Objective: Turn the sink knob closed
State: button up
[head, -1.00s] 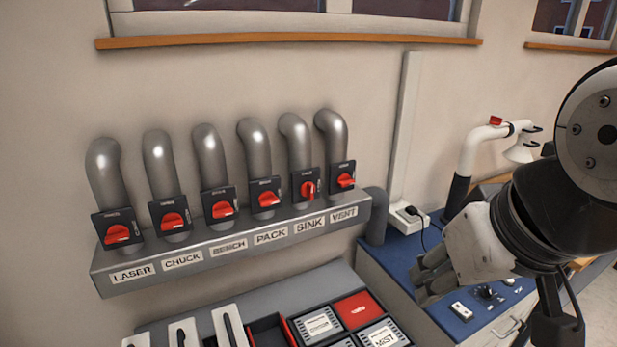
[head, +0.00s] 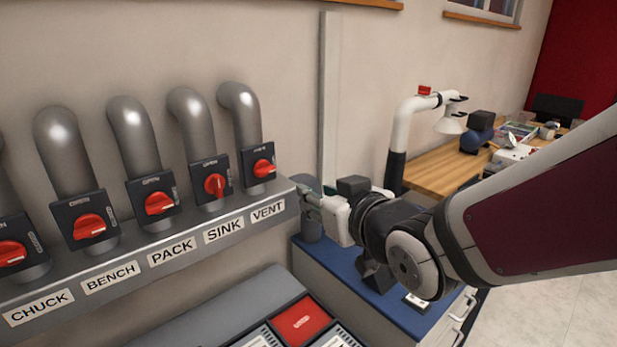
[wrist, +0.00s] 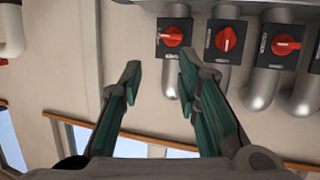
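The sink knob (head: 215,186) is a red handle on a black plate marked OPEN, above the SINK label (head: 224,230). Its handle stands nearly upright, unlike the sideways handles beside it. In the wrist view the picture is turned over, and the sink knob (wrist: 226,39) is second from the left. My gripper (head: 306,202) is at the right end of the knob row, beyond the vent knob (head: 263,167) and apart from the sink knob. In the wrist view my gripper (wrist: 159,70) is open, with nothing between its teal-padded fingers.
The pack knob (head: 159,203) is left of the sink knob, and the vent knob is close on its right. Grey pipes rise behind the knobs. A grey labelled ledge (head: 140,260) runs below them. A blue-topped cabinet (head: 385,315) is under my arm. The wall is close behind.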

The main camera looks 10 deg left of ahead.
jog(key=s+a+f+n+y+b, duration=0.1)
jog(key=a+f+y, duration=0.15)
jog(key=a, duration=0.25)
jog(key=s+a+f+n+y+b, duration=0.1)
jog(key=a+y+b, duration=0.15)
jog(key=a, duration=0.25)
jog(key=p, duration=0.2)
send_near(219, 181)
jog(key=shift+n+g+y, duration=0.3)
jog(key=x, duration=0.8)
jog(key=shift+w+a, duration=0.1)
jog(key=shift+w, duration=0.25)
grip_shut()
